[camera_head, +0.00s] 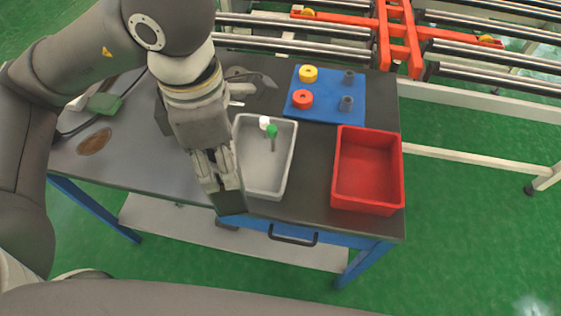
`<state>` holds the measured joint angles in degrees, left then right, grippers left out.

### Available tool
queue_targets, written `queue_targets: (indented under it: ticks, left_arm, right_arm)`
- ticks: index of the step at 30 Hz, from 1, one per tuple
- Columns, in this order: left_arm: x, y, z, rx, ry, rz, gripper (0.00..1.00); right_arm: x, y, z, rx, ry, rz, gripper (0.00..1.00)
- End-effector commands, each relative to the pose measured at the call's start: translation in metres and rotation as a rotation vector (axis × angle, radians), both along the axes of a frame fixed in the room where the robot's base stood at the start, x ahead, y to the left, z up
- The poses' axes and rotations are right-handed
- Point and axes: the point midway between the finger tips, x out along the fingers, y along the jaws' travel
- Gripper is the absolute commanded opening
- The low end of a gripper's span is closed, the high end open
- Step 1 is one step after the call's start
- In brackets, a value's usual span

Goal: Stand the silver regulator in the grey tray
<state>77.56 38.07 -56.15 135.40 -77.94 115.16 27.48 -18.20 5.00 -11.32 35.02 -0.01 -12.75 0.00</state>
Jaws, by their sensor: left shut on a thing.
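The grey tray (286,172) stands on the dark table, just right of my left gripper in the head view. A small white piece (264,122) and a green-topped piece (272,131) are at its far end. My left gripper (224,188) points down beside the tray's left wall, near the table's front edge. It is shut on a dark grey piece (230,203) at its fingertips; I cannot tell whether this is the silver regulator. The gripper hides part of the tray's left side. My right gripper is not in view.
A red bin (368,172) stands right of the tray. A blue mat (325,108) behind holds yellow and red rings and two grey cylinders. A green item (104,104) and a brown oval (94,142) lie at the left. A roller conveyor runs behind the table.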

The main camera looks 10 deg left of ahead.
Motion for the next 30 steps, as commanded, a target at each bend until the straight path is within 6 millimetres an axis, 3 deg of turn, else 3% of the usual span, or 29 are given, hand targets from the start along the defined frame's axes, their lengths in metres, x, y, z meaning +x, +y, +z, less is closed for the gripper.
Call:
queue_targets:
  ticks: [3,7,13,18,23,30]
  left_arm:
    - [0.017,0.0,-0.006,0.0,0.004,0.01,0.0]
    - [0.046,-0.001,-0.018,0.001,0.007,0.01,0.0]
    - [0.088,-0.002,-0.036,0.002,0.003,0.008,0.0]
    - [0.111,-0.003,-0.066,0.001,0.003,0.005,0.0]
    - [0.125,-0.003,-0.082,0.0,0.0,0.003,0.0]
    - [0.137,-0.003,-0.098,0.001,0.003,0.004,0.0]
  right_arm:
    - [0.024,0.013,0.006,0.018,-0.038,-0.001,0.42]
    - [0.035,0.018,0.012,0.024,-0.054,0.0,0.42]
    - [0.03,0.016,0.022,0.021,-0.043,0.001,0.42]
    - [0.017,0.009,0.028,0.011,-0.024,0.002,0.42]
    - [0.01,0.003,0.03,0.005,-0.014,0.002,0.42]
    - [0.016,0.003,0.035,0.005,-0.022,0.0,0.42]
